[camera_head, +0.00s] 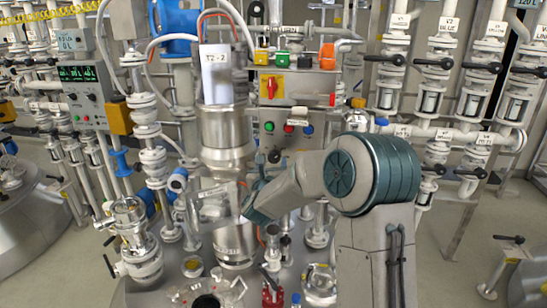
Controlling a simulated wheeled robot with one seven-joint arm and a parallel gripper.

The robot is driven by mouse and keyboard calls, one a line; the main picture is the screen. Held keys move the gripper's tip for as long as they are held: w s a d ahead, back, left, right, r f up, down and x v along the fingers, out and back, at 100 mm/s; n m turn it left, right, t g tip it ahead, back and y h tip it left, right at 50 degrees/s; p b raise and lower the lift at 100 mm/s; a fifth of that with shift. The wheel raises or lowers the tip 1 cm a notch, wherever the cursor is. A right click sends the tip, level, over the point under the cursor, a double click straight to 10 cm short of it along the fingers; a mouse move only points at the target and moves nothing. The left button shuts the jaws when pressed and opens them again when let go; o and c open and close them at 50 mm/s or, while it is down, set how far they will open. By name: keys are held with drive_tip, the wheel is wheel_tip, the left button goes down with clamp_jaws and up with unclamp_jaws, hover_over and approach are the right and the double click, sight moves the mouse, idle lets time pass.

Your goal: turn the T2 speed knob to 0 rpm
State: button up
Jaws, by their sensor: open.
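Right of the column, a grey control box (286,130) carries green, red and blue buttons. A small dark round part (274,156) shows below it, partly behind my arm; I cannot tell whether it is the T2 speed knob. No rpm reading for T2 is legible. My arm reaches left from the right side, and my gripper (205,207) is near the lower column, below and left of the box. It looks open and empty; its fingertips are hard to make out.
A panel with green digits (77,74) and a knob stands at the left. A red-and-yellow switch (272,87) is above the control box. Valves (465,95) and pipes crowd the right.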

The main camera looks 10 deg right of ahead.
sight(273, 158)
drive_tip(key=shift+p+x, duration=0.3)
drive_tip(key=shift+x, duration=1.35)
drive_tip(key=c, duration=1)
drive_tip(key=shift+f+n+b, duration=0.1)
drive_tip(key=shift+n+b, duration=0.2)
drive_tip(key=shift+b, duration=0.2)
